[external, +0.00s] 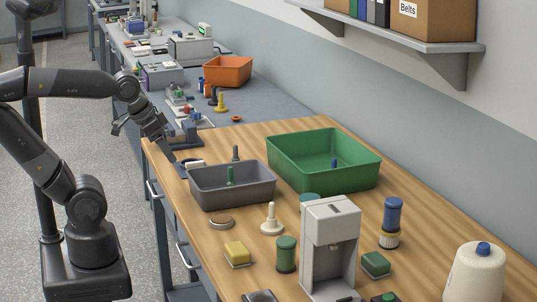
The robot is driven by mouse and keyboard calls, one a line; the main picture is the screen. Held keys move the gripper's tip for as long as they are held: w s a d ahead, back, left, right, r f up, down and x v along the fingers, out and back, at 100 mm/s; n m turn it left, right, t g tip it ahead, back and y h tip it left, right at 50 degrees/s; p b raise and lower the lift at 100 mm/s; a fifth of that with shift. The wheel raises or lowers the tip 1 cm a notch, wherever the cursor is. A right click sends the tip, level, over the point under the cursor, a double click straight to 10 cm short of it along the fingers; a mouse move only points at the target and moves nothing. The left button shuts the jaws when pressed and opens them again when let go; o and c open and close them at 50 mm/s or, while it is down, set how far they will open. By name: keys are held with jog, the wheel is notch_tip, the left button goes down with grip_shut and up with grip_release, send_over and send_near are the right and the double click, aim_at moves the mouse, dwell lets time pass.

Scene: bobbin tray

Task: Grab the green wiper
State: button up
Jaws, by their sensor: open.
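A green block (376,264), which looks like the green wiper, lies on the wooden table at the right, just right of the light grey machine. It sits on a thin dark base. My gripper (171,157) points down over the table's left edge, beyond the grey bin and far from the green block. It is open, and I see nothing held in it. Another green item (386,297) is partly cut off at the bottom edge, and I cannot tell what it is.
The grey machine (330,225) stands left of the green block. A blue bobbin on a brush-like base (391,222) is behind it. A large white cone (474,275) is to the right. The grey bin (206,197) and green bin (292,172) stand farther back.

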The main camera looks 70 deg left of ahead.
jog(key=shift+w, duration=0.1)
jog(key=w+d+r+n+g+h, duration=0.1)
jog(key=w+d+r+n, duration=0.15)
jog(key=w, duration=0.35)
jog(key=w+d+r+n, duration=0.2)
jog(key=w+d+r, duration=0.1)
jog(key=w, duration=0.3)
jog(key=n+g+h, duration=0.3)
jog(key=n+g, duration=0.1)
jog(key=n, duration=1)
send_over(376, 258)
jog(key=a, duration=0.5)
notch_tip(376, 258, down, 16)
jog(key=x, duration=0.4)
jog(key=s+x, duration=0.1)
jog(key=x, duration=0.1)
jog(key=shift+d, duration=0.35)
jog(key=x, duration=0.5)
jog(key=shift+w+d+r, duration=0.1)
jog(key=shift+w+d, duration=0.15)
jog(key=shift+d, duration=0.05)
jog(key=shift+h, duration=0.3)
jog(key=c, duration=1.1)
